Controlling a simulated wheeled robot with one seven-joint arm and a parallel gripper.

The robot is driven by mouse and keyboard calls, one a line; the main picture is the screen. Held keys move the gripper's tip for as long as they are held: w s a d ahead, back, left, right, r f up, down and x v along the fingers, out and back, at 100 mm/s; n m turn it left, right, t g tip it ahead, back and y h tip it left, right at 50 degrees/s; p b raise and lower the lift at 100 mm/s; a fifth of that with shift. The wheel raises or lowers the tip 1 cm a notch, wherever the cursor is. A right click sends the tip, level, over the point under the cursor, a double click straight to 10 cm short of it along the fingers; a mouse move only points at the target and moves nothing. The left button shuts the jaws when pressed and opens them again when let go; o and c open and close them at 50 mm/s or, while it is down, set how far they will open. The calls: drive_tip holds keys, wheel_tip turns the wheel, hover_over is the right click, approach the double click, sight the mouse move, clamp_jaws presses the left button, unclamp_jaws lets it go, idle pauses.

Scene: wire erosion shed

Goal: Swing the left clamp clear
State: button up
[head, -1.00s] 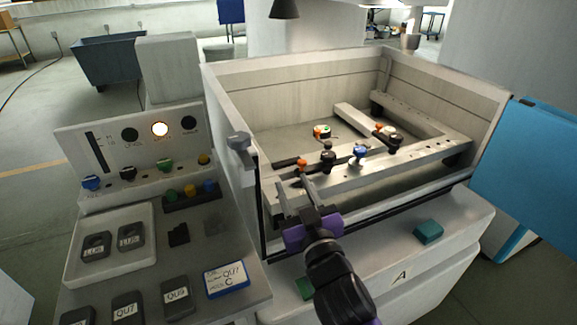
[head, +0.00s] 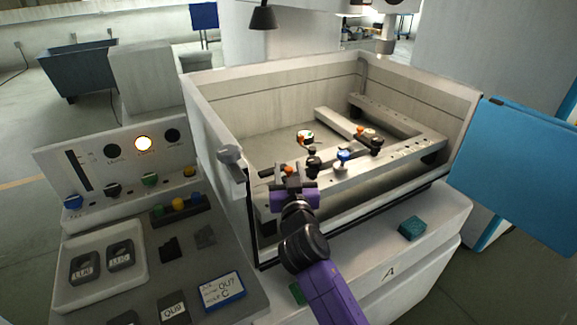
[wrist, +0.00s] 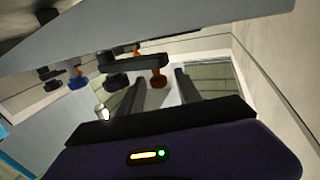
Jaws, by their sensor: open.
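The left clamp (head: 289,169) has an orange knob and a dark bar, on the left part of the pale rail (head: 330,180) inside the tank. My gripper (head: 291,180) is just in front of it in the head view and partly hides it. In the wrist view the orange knob (wrist: 157,68) shows between and beyond my two dark, open fingers (wrist: 160,94). They look apart from it, but the exact gap cannot be told.
A black knob (head: 312,165) and a blue knob (head: 343,156) stand right of the left clamp on the rail. A round orange-and-white part (head: 305,137) lies behind. The tank's left wall (head: 215,130) is close. A teal block (head: 412,228) sits on the front ledge.

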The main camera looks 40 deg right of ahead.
drive_tip(key=shift+w+d, duration=0.25)
clamp_jaws()
idle(1.4)
